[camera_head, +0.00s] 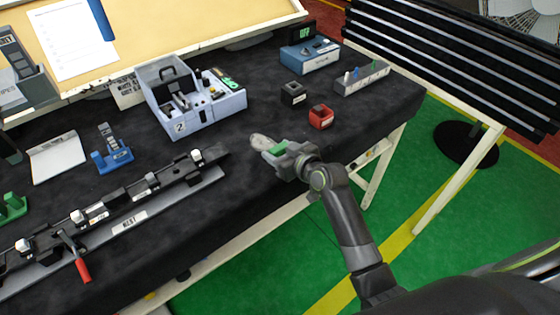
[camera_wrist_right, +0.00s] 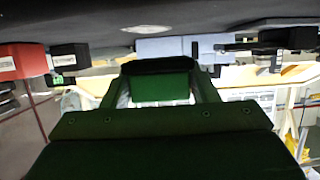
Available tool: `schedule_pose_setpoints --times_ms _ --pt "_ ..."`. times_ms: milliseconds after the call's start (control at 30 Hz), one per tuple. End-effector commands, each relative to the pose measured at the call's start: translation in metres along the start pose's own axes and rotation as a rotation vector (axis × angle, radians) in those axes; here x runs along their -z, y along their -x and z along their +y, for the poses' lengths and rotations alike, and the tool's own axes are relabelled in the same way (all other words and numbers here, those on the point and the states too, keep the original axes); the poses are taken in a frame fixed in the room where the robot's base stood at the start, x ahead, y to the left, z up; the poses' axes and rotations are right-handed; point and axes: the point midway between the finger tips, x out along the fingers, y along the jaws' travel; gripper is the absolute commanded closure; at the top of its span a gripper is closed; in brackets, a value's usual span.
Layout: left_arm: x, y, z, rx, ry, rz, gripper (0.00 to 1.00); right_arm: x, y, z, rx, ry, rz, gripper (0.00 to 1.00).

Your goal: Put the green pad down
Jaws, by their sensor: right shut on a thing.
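My right gripper (camera_head: 277,151) is shut on the green pad (camera_head: 276,149). It is over the black table mat (camera_head: 240,205) near its front edge, right of the long clamp rail. In the right wrist view, the green pad (camera_wrist_right: 160,88) sits between the fingertips (camera_wrist_right: 160,80). A pale oval patch (camera_head: 259,141) on the mat lies just beyond the gripper, and it also shows in the right wrist view (camera_wrist_right: 148,28). I cannot tell the exact gap between pad and mat. My left gripper is out of view.
A red block (camera_head: 320,117) and a black block (camera_head: 293,93) stand behind and right of the gripper. A grey-blue bin (camera_head: 207,114) stands behind left. The rail marked NEST (camera_head: 128,221), with a red handle (camera_head: 83,270), runs along the left. A grey peg rack (camera_head: 361,79) is far right.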

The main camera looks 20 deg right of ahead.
Motion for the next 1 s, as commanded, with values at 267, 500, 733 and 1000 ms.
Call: schedule_pose_setpoints --times_ms 267,500,733,1000 --pt "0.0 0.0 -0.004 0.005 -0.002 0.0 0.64 -0.034 -0.012 0.0 0.0 -0.002 -0.002 0.69" --pt "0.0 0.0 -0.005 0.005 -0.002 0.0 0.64 -0.035 -0.012 0.0 -0.001 0.0 0.001 0.69" --pt "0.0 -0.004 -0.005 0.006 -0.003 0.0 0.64 -0.038 -0.014 0.0 -0.001 0.0 0.0 0.41" --pt "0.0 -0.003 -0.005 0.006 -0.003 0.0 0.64 -0.038 -0.014 0.0 -0.001 -0.001 -0.001 0.25"
